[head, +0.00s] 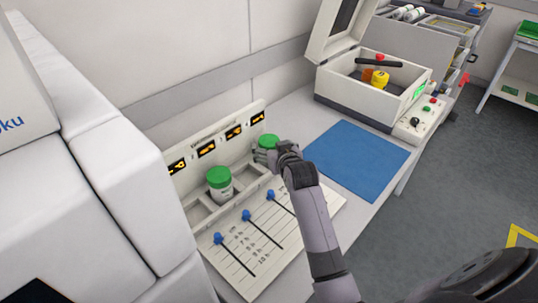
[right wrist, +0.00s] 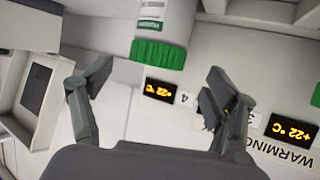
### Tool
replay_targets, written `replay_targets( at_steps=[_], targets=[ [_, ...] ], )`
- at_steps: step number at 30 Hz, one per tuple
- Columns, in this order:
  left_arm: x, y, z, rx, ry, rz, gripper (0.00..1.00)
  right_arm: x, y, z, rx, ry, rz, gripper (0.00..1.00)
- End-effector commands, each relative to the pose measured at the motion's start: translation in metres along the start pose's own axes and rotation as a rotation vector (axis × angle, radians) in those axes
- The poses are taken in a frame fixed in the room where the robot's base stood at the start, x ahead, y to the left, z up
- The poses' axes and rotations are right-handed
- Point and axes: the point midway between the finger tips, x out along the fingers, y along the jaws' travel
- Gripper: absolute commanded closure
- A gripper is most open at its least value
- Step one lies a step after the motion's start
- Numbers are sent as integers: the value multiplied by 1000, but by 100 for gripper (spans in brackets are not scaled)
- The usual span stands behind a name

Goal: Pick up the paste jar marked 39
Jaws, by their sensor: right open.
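A white jar with a green lid (head: 268,141) stands at the right end of the warming station, partly hidden by my right gripper (head: 267,156). In the right wrist view this jar (right wrist: 161,42) appears upside down, ahead of the spread fingers (right wrist: 158,85); its label is too small to read. My right gripper is open and empty, with a gap to the jar visible there. A second green-lidded white jar (head: 219,186) stands in a slot further left. No number 39 is legible on either jar. My left gripper is not in view.
The warming station (head: 203,214) has orange displays behind its slots and blue-knobbed sliders in front. A blue mat (head: 358,160) lies clear to the right. Beyond it stands an open-lidded box machine (head: 358,108) with yellow and red items inside. A white machine housing (head: 95,150) borders the left.

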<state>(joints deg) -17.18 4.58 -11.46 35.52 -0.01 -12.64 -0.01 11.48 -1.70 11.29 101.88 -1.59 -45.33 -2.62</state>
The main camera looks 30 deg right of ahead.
Motion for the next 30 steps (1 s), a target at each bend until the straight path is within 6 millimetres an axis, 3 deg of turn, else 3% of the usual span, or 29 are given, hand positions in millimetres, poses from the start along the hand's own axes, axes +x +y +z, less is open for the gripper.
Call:
replay_targets(
  at_steps=[5,15,25,30],
  targets=[
    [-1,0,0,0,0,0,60,10,1,-1,0,1,0,20],
    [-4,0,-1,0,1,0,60,50,4,0,1,0,0,20],
    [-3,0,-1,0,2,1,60,55,4,1,0,0,0,20],
    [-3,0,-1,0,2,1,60,55,4,1,0,0,0,32]
  ],
)
